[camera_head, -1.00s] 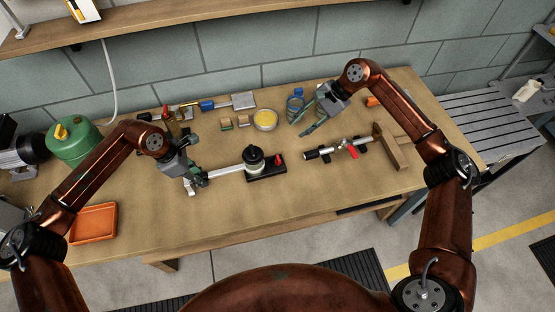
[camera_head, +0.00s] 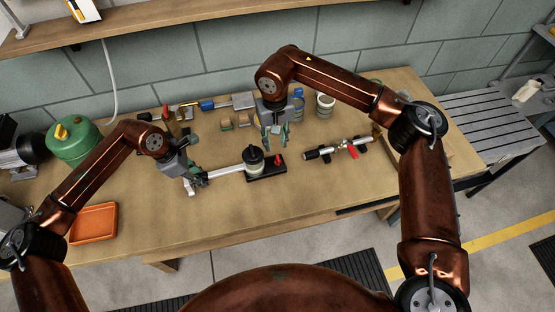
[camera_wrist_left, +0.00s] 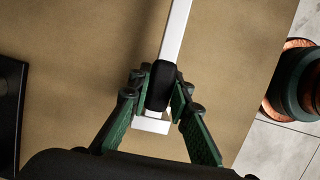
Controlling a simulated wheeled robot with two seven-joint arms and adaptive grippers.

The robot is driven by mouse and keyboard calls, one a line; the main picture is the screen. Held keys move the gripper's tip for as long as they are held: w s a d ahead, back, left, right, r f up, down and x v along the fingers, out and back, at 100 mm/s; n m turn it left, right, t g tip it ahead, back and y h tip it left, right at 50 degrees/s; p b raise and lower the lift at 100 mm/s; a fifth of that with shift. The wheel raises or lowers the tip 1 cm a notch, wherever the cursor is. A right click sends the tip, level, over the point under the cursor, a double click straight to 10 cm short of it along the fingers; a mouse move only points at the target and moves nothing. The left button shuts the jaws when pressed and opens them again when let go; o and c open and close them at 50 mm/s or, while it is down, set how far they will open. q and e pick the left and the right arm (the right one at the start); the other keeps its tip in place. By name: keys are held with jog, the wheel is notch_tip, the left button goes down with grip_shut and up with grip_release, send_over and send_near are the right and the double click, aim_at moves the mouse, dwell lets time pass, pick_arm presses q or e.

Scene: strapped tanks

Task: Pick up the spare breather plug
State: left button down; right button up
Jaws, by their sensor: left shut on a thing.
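A small red piece (camera_head: 278,160), which looks like the breather plug, stands on the black base (camera_head: 262,175), beside a pale tank with a black lid (camera_head: 254,158). My right gripper (camera_head: 275,146) is over the base, just above and behind the red piece, pointing down. Its fingers look apart with nothing between them. My left gripper (camera_head: 194,183) is shut on the black grip of a white bar (camera_head: 226,173) that runs to the tank. In the left wrist view the fingers close around the black grip (camera_wrist_left: 161,86).
A black-ended cylinder with a red lever (camera_head: 352,152) lies to the right. An orange tray (camera_head: 93,223) and a green tank (camera_head: 74,146) are at the left. A ribbed cup (camera_head: 325,106) stands at the back. The front of the table is mostly clear.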

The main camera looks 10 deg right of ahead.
aim_at(278, 158)
notch_tip(278, 158, down, 3)
jog(key=shift+f, duration=0.1)
jog(key=f, duration=0.5)
jog(key=shift+s+d, duration=0.15)
jog(key=shift+d, duration=0.25)
grip_shut()
